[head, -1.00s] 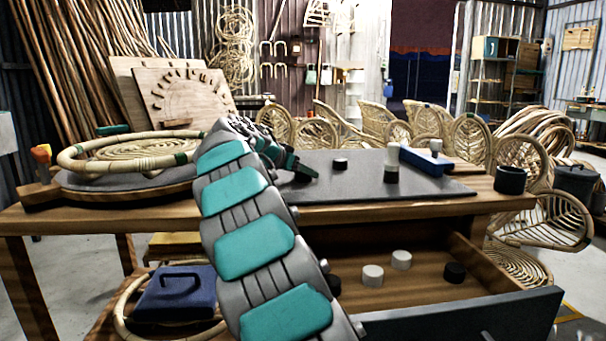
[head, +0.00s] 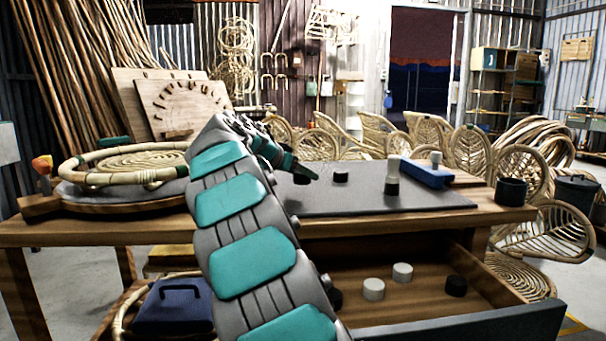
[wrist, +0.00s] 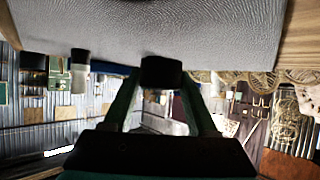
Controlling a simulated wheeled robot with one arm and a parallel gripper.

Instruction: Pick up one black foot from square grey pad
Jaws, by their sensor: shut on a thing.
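The square grey pad (head: 420,202) lies on the workbench, and its textured surface fills the top of the wrist view (wrist: 200,30). My gripper (head: 306,174) is low over the left part of the pad. In the wrist view its two fingers (wrist: 161,88) are shut on a black foot (wrist: 161,72). I cannot tell whether this foot still touches the pad. Another black foot (head: 341,177) sits on the pad to the right of my gripper. Further right stands a black piece with a white piece (head: 392,170) on top.
A rattan ring (head: 125,163) is at the left. The open drawer (head: 430,305) below holds white feet (head: 373,289) and black feet (head: 455,285). The pad's front is clear.

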